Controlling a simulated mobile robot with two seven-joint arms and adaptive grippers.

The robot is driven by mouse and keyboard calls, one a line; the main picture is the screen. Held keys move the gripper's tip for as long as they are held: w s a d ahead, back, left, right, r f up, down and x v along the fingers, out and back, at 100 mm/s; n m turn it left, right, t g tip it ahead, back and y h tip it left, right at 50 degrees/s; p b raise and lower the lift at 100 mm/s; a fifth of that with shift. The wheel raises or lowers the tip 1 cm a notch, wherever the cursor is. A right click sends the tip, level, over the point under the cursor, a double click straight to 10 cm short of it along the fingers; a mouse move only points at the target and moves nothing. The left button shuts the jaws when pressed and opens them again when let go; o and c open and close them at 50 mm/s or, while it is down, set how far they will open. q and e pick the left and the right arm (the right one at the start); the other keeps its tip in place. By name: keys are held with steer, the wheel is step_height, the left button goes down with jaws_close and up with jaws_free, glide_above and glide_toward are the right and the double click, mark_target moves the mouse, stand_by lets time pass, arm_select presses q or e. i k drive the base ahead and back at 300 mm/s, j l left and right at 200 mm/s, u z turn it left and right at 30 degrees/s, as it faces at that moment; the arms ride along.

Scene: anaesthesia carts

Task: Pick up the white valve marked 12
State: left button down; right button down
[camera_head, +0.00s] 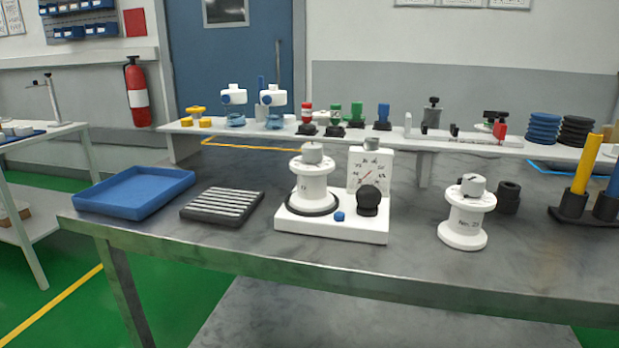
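A white spool-shaped body with a grey knob (465,215) stands upright on the right part of the table; its small dark marking is not clearly legible. A similar white spool-shaped body (312,182) stands on a white base (330,228) beside a dial panel (370,168). Two white-topped valves with blue parts (234,96) (272,97) stand side by side on the raised shelf at the back. I cannot read a 12 on any of them. Neither of my grippers is in view.
A blue tray (134,207) and a black ribbed block (222,205) lie at the left of the table (300,264). The raised white shelf (372,138) holds several coloured fittings. A black knurled part (508,197) and a yellow post (585,165) stand at right. The front strip is clear.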

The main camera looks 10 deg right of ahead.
mark_target(311, 195)
steer(key=j+z, duration=0.1)
steer(key=j, duration=0.25)
steer(key=k+j+z, duration=0.15)
steer(key=j, duration=0.15)
steer(key=j+z, duration=0.1)
steer(key=j, duration=0.25)
steer(key=k+j+z, duration=0.2)
steer(key=j+z, duration=0.25)
steer(key=k+j+z, duration=0.15)
steer(key=z, duration=0.3)
steer(key=k, duration=0.1)
